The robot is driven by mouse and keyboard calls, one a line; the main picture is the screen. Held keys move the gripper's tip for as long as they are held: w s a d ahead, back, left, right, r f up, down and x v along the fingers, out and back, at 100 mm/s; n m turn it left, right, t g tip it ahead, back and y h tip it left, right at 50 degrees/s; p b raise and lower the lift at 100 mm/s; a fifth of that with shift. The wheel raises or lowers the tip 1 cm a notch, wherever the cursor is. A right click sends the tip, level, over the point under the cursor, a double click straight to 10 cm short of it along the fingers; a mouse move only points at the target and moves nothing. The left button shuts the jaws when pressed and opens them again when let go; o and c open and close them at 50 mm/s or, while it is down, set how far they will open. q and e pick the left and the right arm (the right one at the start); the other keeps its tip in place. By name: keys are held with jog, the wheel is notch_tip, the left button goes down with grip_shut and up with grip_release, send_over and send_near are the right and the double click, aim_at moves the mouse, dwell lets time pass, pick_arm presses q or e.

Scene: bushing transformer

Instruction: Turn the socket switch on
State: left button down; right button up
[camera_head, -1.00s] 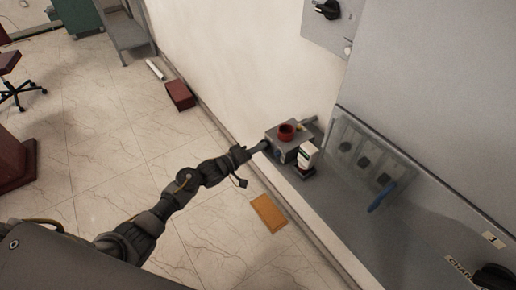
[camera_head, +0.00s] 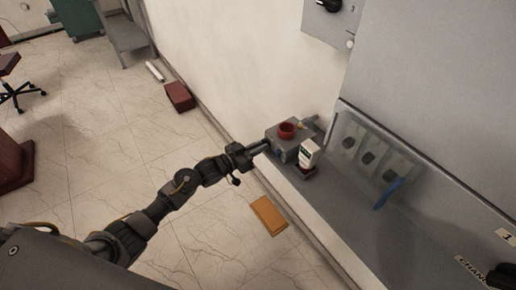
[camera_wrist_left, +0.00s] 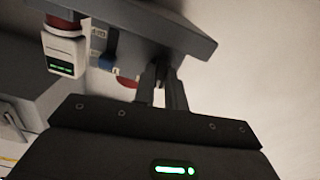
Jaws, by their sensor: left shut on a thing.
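A grey socket box (camera_head: 283,147) with a red round fitting (camera_head: 287,130) on top stands against the wall at the left end of the grey cabinet. My left gripper (camera_head: 264,146) is at the box's left side. In the left wrist view, my gripper's two fingers (camera_wrist_left: 162,82) reach up to the grey box (camera_wrist_left: 150,22) and are shut on a small dark part at its face, seemingly the switch. That part is mostly hidden between the fingers, and its turn position cannot be told. A blue part (camera_wrist_left: 104,46) sits on the box beside the fingers. My right gripper is not in view.
A white device (camera_head: 309,152) stands close right of the box; it shows a green display in the left wrist view (camera_wrist_left: 62,55). A clear cover (camera_head: 372,150) with a blue handle (camera_head: 387,194) is further right. An orange block (camera_head: 268,215) lies on the floor below.

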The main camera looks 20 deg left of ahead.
pick_arm(q)
jog(key=shift+m, duration=0.8)
jog(key=c, duration=1.4)
grip_release()
jog(key=shift+c, duration=0.2)
jog(key=b+v, duration=0.2)
jog(key=v, duration=0.9)
